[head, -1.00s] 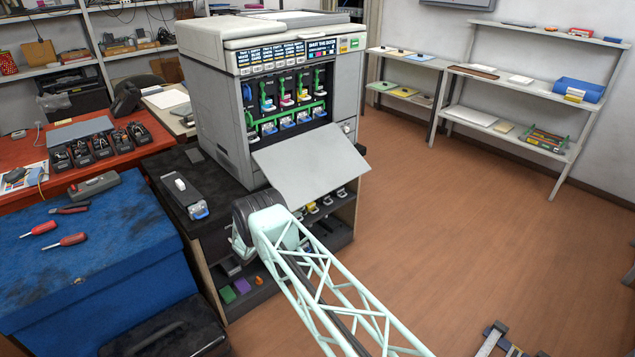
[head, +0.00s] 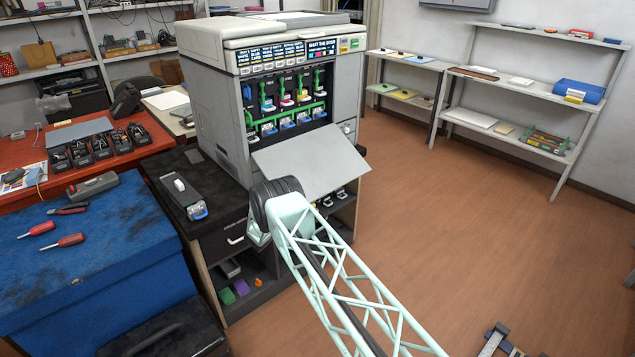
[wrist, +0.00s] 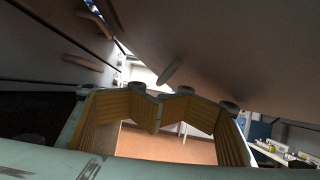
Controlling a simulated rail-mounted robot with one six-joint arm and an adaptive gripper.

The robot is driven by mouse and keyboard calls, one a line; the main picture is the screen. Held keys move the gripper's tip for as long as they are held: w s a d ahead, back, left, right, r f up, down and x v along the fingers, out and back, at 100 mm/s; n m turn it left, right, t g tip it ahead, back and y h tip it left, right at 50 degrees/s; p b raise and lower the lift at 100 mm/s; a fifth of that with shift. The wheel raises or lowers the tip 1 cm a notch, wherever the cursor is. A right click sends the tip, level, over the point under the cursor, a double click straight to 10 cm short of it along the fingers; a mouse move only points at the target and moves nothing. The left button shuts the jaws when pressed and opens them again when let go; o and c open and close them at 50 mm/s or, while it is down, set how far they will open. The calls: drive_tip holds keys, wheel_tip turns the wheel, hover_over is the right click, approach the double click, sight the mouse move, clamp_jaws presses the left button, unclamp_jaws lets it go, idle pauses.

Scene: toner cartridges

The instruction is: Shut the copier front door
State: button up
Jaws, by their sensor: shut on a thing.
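The copier (head: 215,110) stands on a dark cabinet with its front door (head: 310,160) hanging open, sloping out and down as a pale grey panel. Toner bays with coloured cartridges show above it. My arm's end is at the door's lower left edge in the head view, and my gripper is hidden there. In the wrist view my gripper (wrist: 158,112), with yellow-padded fingers, is under the door's broad surface (wrist: 215,45). A small oval tab (wrist: 170,72) shows just beyond the fingers. The jaws are closed on the door, though the contact point is not clear.
The cabinet (head: 225,240) below has a drawer handle and open shelves with small items. A loose black cartridge (head: 182,190) lies on its top at left. A blue-covered bench (head: 110,240) stands at the left.

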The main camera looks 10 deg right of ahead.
clamp_jaws()
drive_tip(key=shift+c, duration=1.7)
unclamp_jaws()
drive_tip(key=o, duration=0.3)
drive_tip(key=shift+o, duration=0.2)
drive_tip(key=v, duration=1.2)
